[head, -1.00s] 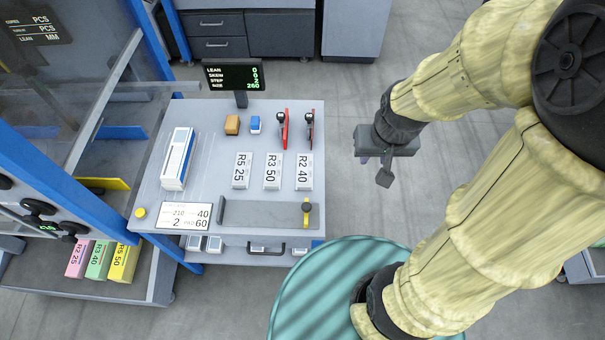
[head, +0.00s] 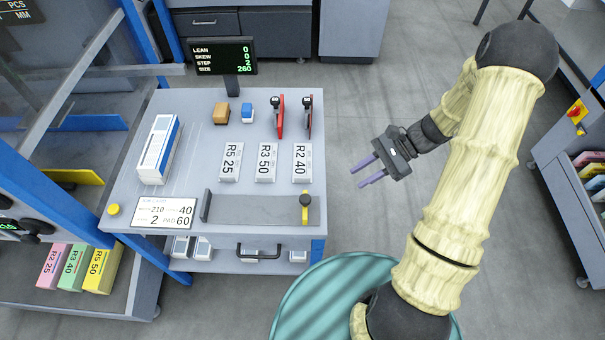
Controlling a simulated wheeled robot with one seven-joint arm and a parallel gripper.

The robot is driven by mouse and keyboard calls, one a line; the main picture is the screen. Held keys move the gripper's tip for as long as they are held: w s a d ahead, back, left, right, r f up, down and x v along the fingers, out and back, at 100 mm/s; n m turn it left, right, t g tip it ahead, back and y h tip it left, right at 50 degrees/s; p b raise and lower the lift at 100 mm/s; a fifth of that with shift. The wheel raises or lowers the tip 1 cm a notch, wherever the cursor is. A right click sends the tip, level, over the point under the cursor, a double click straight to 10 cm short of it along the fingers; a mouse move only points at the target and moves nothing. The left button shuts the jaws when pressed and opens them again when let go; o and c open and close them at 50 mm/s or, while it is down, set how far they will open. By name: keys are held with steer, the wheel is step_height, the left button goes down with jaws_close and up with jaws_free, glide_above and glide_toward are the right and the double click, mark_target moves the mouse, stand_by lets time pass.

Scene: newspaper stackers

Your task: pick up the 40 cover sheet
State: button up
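The 40 cover sheet is most likely the white sheet marked "R2 40" (head: 302,166), the rightmost of a row of white sheets on the grey table (head: 200,112). Beside it on the left lie the sheets marked "R3 50" (head: 266,166) and "R5 25" (head: 231,164). My gripper (head: 364,172) is to the right of the table in the picture, apart from the sheets. Its two purple fingers point left toward the table and stand apart with nothing between them.
Red-handled tools (head: 280,118) stand behind the sheets. A grey bar with a yellow clamp (head: 305,207) lies in front. A white bundle (head: 158,150), a brown block (head: 221,113) and a blue block (head: 247,113) are on the table. A display (head: 223,57) rises at the back.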

steer(key=w+d+f+m+t+y+b, duration=0.3)
steer(key=w+f+m+y+b, duration=0.1)
steer(key=f, duration=0.4)
steer(key=shift+w+d+f+m+t+y, duration=0.2)
steer(key=shift+w+m+t+y, duration=0.3)
steer(key=shift+y, duration=0.4)
steer(key=shift+a, duration=0.15)
glide_toward(310, 179)
steer(key=a, duration=0.1)
steer(key=a+f, duration=0.1)
steer(key=a, duration=0.3)
steer(key=shift+w+a+f+p, duration=0.2)
steer(key=shift+w+p, duration=0.15)
steer(key=a, duration=0.5)
steer(key=shift+a+f+p, duration=0.15)
steer(key=shift+f+p, duration=0.15)
